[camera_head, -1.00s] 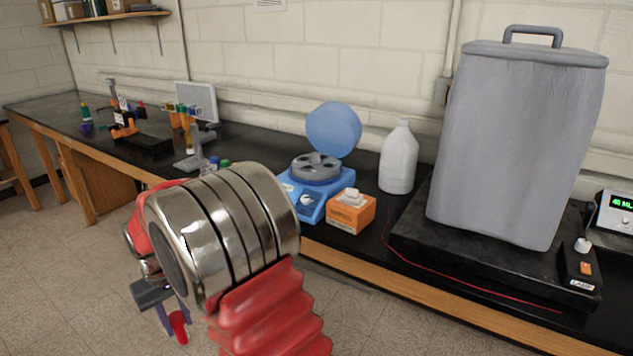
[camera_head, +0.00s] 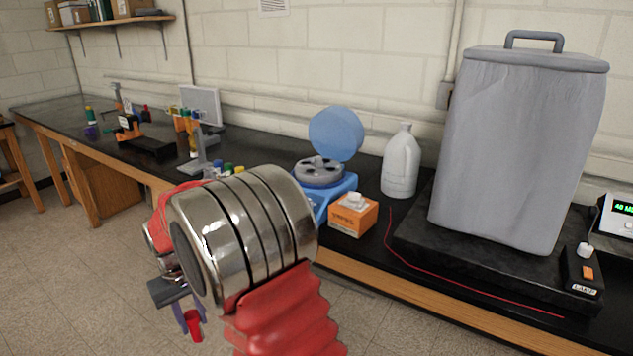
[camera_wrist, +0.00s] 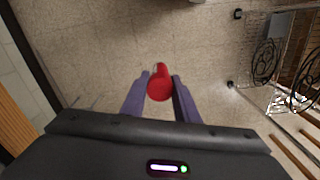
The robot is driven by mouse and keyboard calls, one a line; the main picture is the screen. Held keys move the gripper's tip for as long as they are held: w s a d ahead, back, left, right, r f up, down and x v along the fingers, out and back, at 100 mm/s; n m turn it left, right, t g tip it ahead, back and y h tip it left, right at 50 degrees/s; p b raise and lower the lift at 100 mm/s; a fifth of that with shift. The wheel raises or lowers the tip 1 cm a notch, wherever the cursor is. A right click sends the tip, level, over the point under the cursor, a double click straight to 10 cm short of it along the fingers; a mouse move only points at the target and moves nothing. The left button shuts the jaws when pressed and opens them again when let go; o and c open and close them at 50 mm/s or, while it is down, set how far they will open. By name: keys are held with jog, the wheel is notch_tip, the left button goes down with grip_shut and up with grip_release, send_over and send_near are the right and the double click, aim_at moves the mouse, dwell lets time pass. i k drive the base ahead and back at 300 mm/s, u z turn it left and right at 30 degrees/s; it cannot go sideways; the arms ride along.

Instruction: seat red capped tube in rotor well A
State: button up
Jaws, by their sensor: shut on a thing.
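The red capped tube (camera_wrist: 160,86) is between the two purple fingers of my gripper (camera_wrist: 155,92), which is shut on it, in the wrist view. In the head view the red cap (camera_head: 194,325) shows below my gripper (camera_head: 186,312), out over the floor in front of the bench. The rotor (camera_head: 319,172) is a grey disc with dark wells in the blue centrifuge (camera_head: 340,186), whose round blue lid (camera_head: 336,133) stands open. My arm hides the centrifuge's lower left part. I cannot tell which well is A.
An orange box (camera_head: 352,218) stands right in front of the centrifuge, with a white jug (camera_head: 401,165) behind it. A large grey covered container (camera_head: 515,150) fills the bench's right. Colored-cap tubes (camera_head: 225,169) and a stand (camera_head: 200,150) are left of the centrifuge.

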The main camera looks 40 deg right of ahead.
aim_at(318, 170)
jog(key=z, duration=0.7)
jog(key=i, duration=1)
jog(key=z, duration=0.05)
